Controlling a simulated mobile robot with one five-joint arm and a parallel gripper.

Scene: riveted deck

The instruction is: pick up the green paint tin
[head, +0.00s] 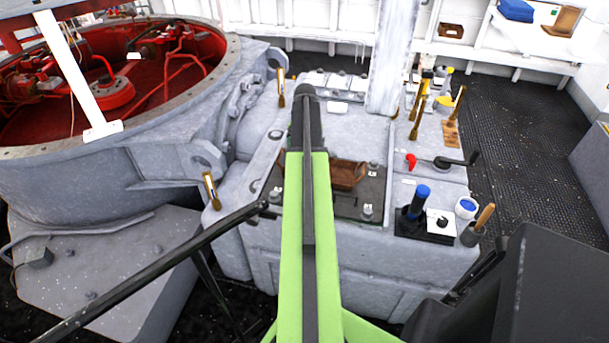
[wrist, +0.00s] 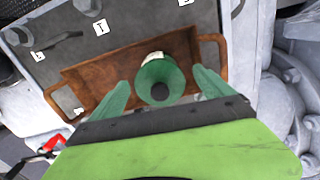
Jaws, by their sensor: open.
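The green paint tin (wrist: 161,78) is a round green object with a pale label and a dark round spot on the side facing the camera. It stands in a brown wooden tray (wrist: 85,75) with a loop handle at each end. My gripper (wrist: 162,92) is open, with one green finger on each side of the tin and a gap showing on both sides. Whether the fingers reach down to the tin's level I cannot tell. In the head view the tray (head: 347,176) shows beside my arm, which hides the tin and my gripper.
The tray lies on a dark plate (head: 372,198) with bolts and small white tags. To its right stand a blue-topped cylinder (head: 416,202), a white pot with blue inside (head: 466,207) and a wooden-handled tool (head: 480,222). A red-lined round well (head: 110,85) is at left.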

